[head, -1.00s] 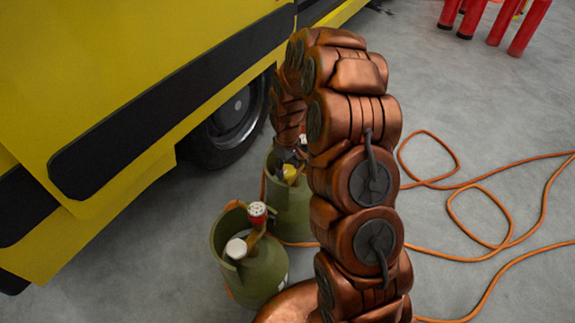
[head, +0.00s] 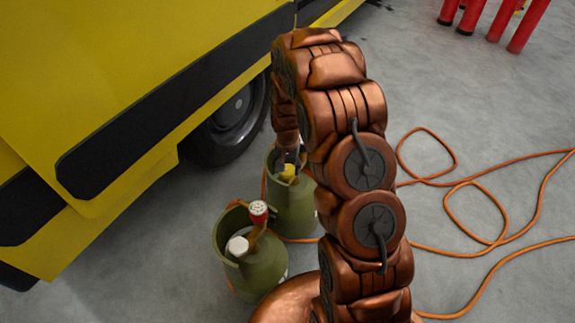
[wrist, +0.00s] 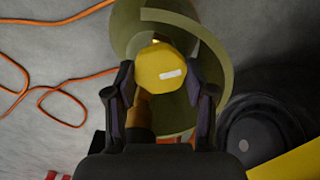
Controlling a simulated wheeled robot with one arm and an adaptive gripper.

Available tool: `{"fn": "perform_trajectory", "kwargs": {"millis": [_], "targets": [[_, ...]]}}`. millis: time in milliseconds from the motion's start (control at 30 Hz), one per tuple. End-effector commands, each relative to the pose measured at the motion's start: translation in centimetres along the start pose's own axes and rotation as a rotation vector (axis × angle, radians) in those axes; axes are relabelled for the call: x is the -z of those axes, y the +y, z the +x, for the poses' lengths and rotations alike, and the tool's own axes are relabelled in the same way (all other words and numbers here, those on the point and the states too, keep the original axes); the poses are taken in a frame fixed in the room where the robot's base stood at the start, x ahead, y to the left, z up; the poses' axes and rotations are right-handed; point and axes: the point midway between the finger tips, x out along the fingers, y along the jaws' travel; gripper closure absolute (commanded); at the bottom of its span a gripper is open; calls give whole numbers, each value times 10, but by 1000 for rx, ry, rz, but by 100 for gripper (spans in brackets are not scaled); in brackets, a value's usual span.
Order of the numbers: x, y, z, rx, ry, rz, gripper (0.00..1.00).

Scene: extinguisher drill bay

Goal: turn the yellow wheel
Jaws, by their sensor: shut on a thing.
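The yellow wheel (wrist: 160,69) is a faceted knob with a white mark, atop a green gas cylinder (wrist: 128,38) with an open collar. In the head view the yellow wheel (head: 289,172) shows small below my wrist, inside the collar of the farther green cylinder (head: 295,212). My gripper (wrist: 160,75) is shut on the yellow wheel, with one dark finger on each side. In the head view my gripper (head: 288,159) is partly hidden by my arm.
A yellow vehicle (head: 130,70) with a black wheel stands left. An orange hose (head: 480,180) lies right; red cylinders (head: 483,16) stand behind.

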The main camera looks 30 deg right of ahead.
Motion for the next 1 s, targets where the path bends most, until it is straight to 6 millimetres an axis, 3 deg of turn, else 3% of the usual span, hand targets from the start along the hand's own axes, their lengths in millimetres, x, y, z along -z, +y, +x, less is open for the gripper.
{"fn": "perform_trajectory", "kwargs": {"millis": [500, 1000], "targets": [[1, 0, -1, 0, 1, 444, 81], [0, 0, 0, 1, 1, 625, 81]]}}
